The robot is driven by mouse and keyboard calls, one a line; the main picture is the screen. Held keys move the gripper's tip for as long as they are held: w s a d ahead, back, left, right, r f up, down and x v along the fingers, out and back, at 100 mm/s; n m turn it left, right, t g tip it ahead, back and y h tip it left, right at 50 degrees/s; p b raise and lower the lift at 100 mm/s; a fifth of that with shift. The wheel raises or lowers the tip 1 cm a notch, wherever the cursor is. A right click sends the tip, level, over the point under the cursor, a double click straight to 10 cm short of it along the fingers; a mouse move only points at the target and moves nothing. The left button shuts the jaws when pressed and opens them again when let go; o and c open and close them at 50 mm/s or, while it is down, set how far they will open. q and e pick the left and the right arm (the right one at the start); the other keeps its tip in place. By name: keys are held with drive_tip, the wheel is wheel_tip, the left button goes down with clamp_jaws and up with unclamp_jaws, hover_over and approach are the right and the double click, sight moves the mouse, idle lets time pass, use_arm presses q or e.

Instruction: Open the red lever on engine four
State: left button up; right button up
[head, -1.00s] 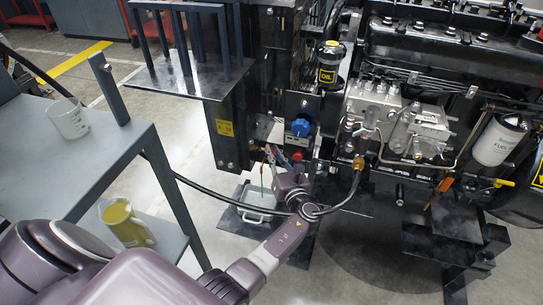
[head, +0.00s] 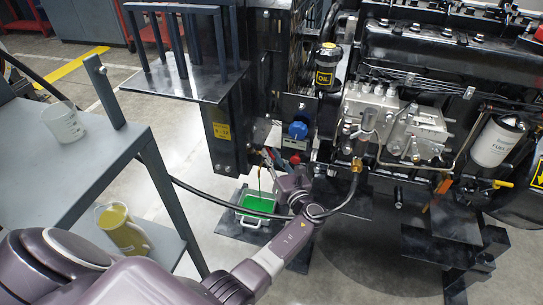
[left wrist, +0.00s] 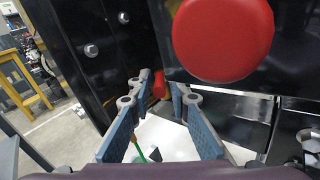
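In the left wrist view, a small red lever (left wrist: 159,85) shows between the tips of my left gripper (left wrist: 158,92). Its blue-grey fingers are apart, one on each side; I cannot tell whether they touch the lever. A large round red knob (left wrist: 222,38) is close to the camera above the right finger. In the head view my left gripper (head: 270,160) is low at the engine's (head: 400,110) left end, by the black frame. The lever is hard to make out there. A tray (head: 235,209) holding green liquid (head: 258,203) lies on the floor below. My right gripper is out of view.
A grey cart (head: 50,180) stands at the left with a clear beaker (head: 62,122) and a yellow-filled jug (head: 122,232). A black hose (head: 200,189) runs across near my left arm. A blue knob (head: 298,130) sits just above the gripper.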

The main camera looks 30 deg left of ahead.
use_arm(q)
drive_tip(key=v, duration=0.7)
drive_tip(key=shift+d, duration=0.25)
drive_tip(key=shift+s, duration=0.1)
idle(7.0)
